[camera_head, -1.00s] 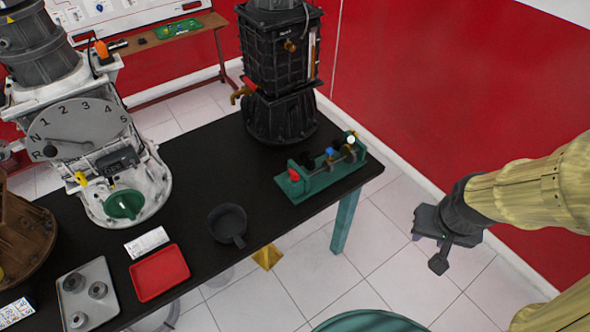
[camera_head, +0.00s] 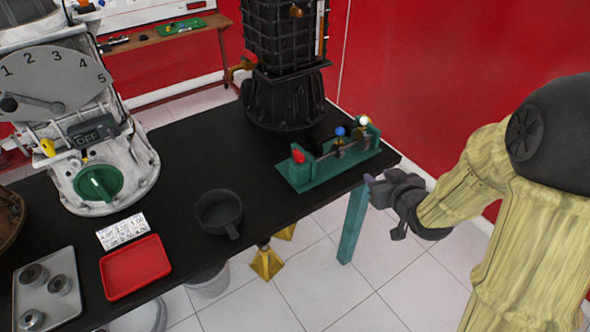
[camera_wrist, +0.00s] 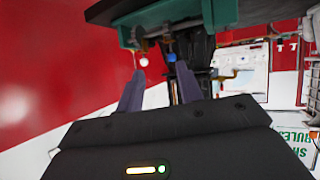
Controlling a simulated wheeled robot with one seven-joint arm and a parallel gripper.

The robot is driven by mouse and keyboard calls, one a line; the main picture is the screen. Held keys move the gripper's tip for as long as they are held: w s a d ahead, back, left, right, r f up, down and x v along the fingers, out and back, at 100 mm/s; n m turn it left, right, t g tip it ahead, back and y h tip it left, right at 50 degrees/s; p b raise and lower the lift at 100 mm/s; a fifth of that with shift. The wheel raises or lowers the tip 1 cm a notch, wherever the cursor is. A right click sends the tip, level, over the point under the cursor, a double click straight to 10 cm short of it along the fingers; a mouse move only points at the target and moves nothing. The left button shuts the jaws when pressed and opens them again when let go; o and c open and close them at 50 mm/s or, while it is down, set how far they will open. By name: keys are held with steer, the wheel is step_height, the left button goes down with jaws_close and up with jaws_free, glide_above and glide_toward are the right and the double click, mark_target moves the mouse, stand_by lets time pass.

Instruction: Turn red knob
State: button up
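The red knob (camera_head: 298,155) sits at the left end of a green fixture (camera_head: 325,170) on the black table's right part. A blue knob (camera_head: 340,132) and a white knob (camera_head: 363,121) stand further right on the same fixture. My gripper (camera_head: 368,181) is beside the table's right edge, right of and below the fixture, apart from the red knob. In the wrist view, its two fingers (camera_wrist: 160,88) are spread with nothing between them. The blue knob (camera_wrist: 171,57) and white knob (camera_wrist: 143,62) show beyond the fingertips; I cannot make out the red knob there.
The black table (camera_head: 265,180) holds a black pan (camera_head: 218,211), a red tray (camera_head: 134,267), a grey tray (camera_head: 46,288) with metal parts, and a white machine with a green knob (camera_head: 99,183). A tall black machine (camera_head: 284,70) stands behind the fixture. A red wall is at right.

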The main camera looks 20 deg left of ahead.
steer(key=s+a+f+n+y+b, duration=0.1)
steer(key=a+f+n+y+b, duration=0.1)
steer(key=a+f+y+b, duration=0.1)
steer(key=s+a+f+n+y+b, duration=0.1)
steer(key=a+f+y+b, duration=0.2)
steer(key=a+y+b, duration=0.2)
steer(key=shift+a+n, duration=0.4)
steer(key=shift+a, duration=0.85)
steer(key=shift+w+a, duration=0.1)
